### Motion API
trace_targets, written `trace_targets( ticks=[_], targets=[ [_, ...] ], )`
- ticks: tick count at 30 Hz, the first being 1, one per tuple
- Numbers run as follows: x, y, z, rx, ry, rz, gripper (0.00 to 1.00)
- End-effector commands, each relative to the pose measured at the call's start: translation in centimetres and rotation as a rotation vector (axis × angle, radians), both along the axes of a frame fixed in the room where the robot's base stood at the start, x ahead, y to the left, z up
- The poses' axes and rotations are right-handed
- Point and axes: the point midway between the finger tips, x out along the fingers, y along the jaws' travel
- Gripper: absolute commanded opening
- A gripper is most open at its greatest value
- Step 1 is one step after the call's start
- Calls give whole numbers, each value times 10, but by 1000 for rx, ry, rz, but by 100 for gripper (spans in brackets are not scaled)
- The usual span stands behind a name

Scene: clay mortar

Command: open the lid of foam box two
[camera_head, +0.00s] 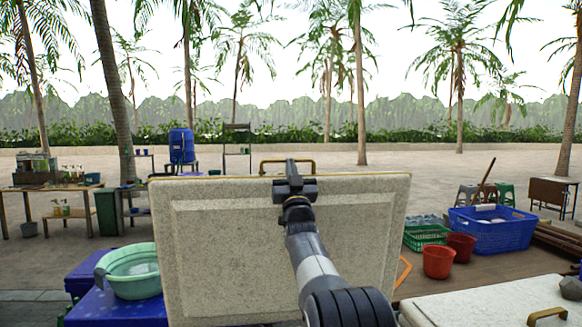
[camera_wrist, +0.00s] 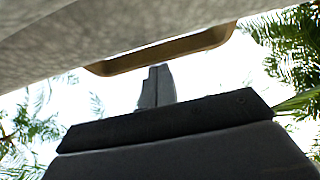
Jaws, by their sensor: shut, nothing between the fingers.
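A large pale foam lid (camera_head: 215,250) stands close to upright in the middle of the head view, its broad panelled face towards me. A brass-coloured handle (camera_head: 265,168) shows at its top edge; it also shows in the wrist view (camera_wrist: 205,42), on the pale lid surface (camera_wrist: 100,25). My gripper (camera_head: 291,168) is at the lid's top edge, in front of the handle. In the wrist view its fingers (camera_wrist: 156,85) are together, empty, close to the handle; I cannot tell whether they touch it. The box below is mostly hidden by the lid and my arm.
A second pale lid (camera_head: 480,305) with a brass handle (camera_head: 547,314) lies flat at the lower right. A green basin (camera_head: 130,285) sits on a blue box at the left. Red buckets (camera_head: 438,262) and a blue crate (camera_head: 510,235) stand at the right. Open sandy ground lies behind.

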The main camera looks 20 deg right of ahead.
Motion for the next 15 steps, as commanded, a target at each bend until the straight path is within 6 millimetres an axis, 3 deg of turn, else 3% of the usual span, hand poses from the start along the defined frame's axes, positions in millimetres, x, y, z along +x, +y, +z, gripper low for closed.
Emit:
trace_targets(
  ticks=[8,15],
  targets=[
    [3,-1,2,0,0,0,0],
    [33,-9,11,1,2,0,0]
  ],
)
